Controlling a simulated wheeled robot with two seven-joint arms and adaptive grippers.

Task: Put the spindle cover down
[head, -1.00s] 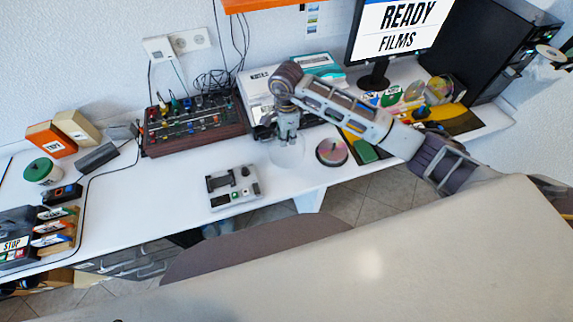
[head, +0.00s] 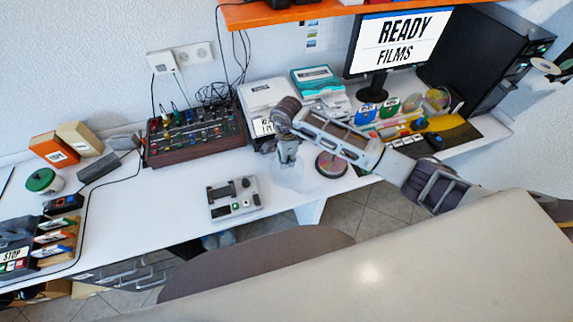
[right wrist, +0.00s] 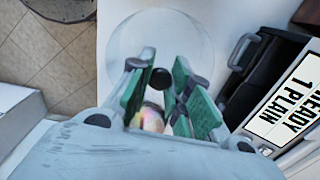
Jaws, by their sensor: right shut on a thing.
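The spindle cover (head: 294,179) is a clear, nearly invisible round dome over the white desk. In the right wrist view it shows as a faint transparent disc (right wrist: 140,45) with a black knob. My right gripper (head: 287,162) is shut on that knob; its green-padded fingers (right wrist: 160,85) stand on either side of it. I cannot tell whether the cover's rim touches the desk. The disc spindle (head: 331,164), with a pinkish stack of discs, stands uncovered just right of the cover. My left gripper is not in view.
A grey device (head: 233,198) sits on the desk left of the cover. A mixer console (head: 195,136) and a white printer-like box (head: 265,100) stand behind. The desk's front edge is close; a chair (head: 260,262) is before it.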

